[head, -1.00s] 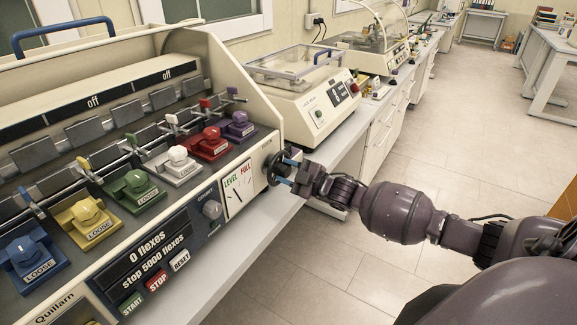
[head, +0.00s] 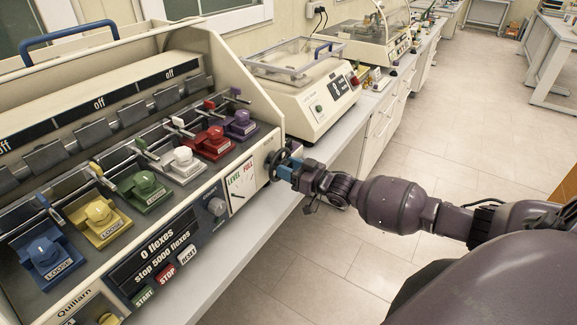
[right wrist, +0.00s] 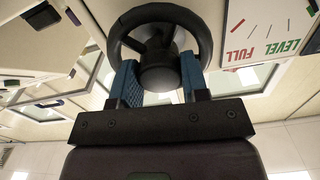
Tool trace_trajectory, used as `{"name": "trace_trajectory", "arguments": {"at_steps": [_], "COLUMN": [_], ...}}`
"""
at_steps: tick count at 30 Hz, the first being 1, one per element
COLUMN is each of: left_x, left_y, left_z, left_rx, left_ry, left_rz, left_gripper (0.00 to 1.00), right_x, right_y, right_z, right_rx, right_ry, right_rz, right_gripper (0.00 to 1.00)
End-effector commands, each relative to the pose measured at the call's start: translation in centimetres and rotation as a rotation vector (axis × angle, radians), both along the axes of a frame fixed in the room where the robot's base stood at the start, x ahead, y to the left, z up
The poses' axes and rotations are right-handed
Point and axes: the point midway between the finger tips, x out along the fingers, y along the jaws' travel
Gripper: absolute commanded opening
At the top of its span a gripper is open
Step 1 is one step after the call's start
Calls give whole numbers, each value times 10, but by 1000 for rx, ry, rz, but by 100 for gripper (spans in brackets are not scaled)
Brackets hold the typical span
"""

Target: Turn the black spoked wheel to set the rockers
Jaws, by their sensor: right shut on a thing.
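The black spoked wheel (head: 276,164) is on the right end panel of the cream flexing machine (head: 262,140). My right gripper (head: 288,168) reaches it from the right. In the right wrist view the wheel's rim and spokes (right wrist: 160,14) show beyond the blue fingers. My right gripper (right wrist: 160,88) is shut on the wheel, one finger on each side of its hub. The rockers (head: 132,109) are grey plates in a row under the "off" strip. A LEVEL/FULL gauge (head: 241,184) is beside the wheel; its needle is too small to read surely. My left gripper is out of view.
Several coloured clamps stand along the machine, from blue (head: 47,257) to purple (head: 241,124). A control panel (head: 155,250) reads 0 flexes. A second cream machine (head: 305,100) stands behind on the bench. The tiled floor at right is open.

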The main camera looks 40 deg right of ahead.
Motion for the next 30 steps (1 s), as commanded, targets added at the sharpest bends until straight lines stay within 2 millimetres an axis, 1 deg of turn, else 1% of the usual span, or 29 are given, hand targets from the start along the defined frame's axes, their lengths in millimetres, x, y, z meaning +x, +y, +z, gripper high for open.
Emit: {"name": "trace_trajectory", "arguments": {"at_steps": [6, 12, 27, 28, 30], "left_x": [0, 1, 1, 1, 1], "left_y": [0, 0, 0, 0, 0], "left_z": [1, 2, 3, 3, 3], "left_rx": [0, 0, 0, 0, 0], "left_ry": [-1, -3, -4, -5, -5], "left_rz": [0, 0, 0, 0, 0], "left_gripper": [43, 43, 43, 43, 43], "right_x": [-1, -1, -1, -1, -1], "right_y": [0, 0, 0, 0, 0], "right_z": [-2, -2, -3, -3, -3], "right_rx": [99, 149, 162, 162, 162], "right_ry": [46, 67, 72, 72, 72], "right_rz": [0, 0, 1, 1, 1], "right_gripper": [18, 18, 18, 44, 55]}}
